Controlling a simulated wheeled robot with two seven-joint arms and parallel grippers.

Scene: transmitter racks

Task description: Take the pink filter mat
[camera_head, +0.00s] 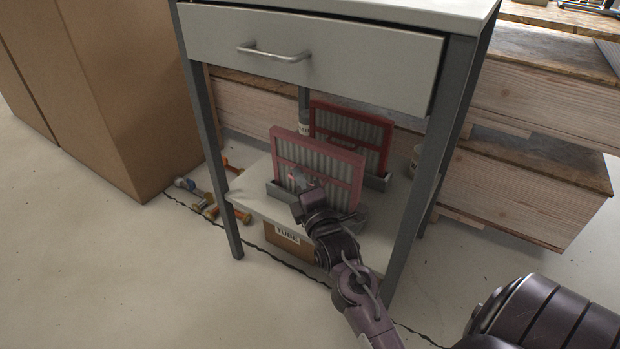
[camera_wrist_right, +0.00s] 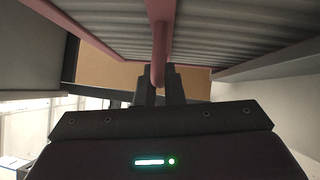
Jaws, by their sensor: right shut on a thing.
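The pink filter mat (camera_head: 325,152) has a pink frame around grey pleats and stands upright at the front of the table's lower shelf. My right gripper (camera_head: 303,187) is at its front face, low and near the middle. In the right wrist view the gripper (camera_wrist_right: 164,78) is shut on a pink bar of the mat (camera_wrist_right: 159,40). A second, redder filter mat (camera_head: 352,126) stands upright behind it, partly hidden. My left gripper is not in view.
The mats stand in grey holders on the lower shelf (camera_head: 262,203), under a drawer (camera_head: 330,62) and between table legs (camera_head: 419,190). A box marked TUBE (camera_head: 288,240) is underneath. Bottle-like items (camera_head: 208,207) lie left, beside cardboard boxes (camera_head: 135,90).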

